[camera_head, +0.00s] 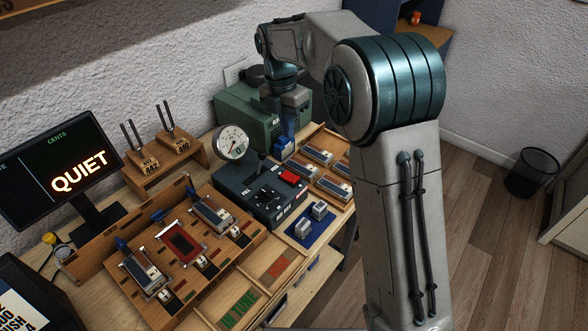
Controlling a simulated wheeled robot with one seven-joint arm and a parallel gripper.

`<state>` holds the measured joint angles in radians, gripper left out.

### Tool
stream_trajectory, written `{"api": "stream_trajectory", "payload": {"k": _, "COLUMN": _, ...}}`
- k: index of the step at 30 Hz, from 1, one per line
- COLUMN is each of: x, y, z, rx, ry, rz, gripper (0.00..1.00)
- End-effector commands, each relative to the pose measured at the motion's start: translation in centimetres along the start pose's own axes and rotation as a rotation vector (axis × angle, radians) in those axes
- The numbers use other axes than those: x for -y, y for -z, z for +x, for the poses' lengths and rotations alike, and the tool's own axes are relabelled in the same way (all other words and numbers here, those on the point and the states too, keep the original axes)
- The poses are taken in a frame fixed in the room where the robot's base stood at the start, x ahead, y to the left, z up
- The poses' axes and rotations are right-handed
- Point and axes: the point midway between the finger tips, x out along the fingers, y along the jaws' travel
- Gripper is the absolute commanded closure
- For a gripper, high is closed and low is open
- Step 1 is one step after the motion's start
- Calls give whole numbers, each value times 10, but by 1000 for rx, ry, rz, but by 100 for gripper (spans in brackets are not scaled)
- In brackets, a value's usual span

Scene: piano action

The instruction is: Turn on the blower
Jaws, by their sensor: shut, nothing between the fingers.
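A green metal box (240,122), which looks like the blower, stands against the wall at the back of the bench. Its switch cannot be made out. My gripper (286,146) is shut and empty, pointing down at the right front corner of the green box. It is small and dark here, and I cannot tell if it touches the box. A dark control box (236,184) with a round dial gauge (232,142), a black knob and a red button (291,177) stands in front of the green box.
A wooden tray (215,250) with reed parts fills the bench front. A monitor (62,165) reads "QUIET". Tuning forks (166,143) stand on a wooden shelf. A wooden rack of reed blocks (331,187) lies right of the control box. A blue mat (301,236) holds small grey blocks.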

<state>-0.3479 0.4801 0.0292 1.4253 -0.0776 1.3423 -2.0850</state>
Motion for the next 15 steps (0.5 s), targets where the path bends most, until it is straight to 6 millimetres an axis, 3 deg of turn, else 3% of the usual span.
{"api": "stream_trajectory", "payload": {"k": 5, "x": 0, "y": 0, "z": 12, "rx": -1, "ry": 2, "rz": 1, "gripper": 100}}
{"api": "stream_trajectory", "payload": {"k": 15, "x": 1, "y": 1, "z": 81, "rx": -3, "ry": 6, "rz": 1, "gripper": 100}}
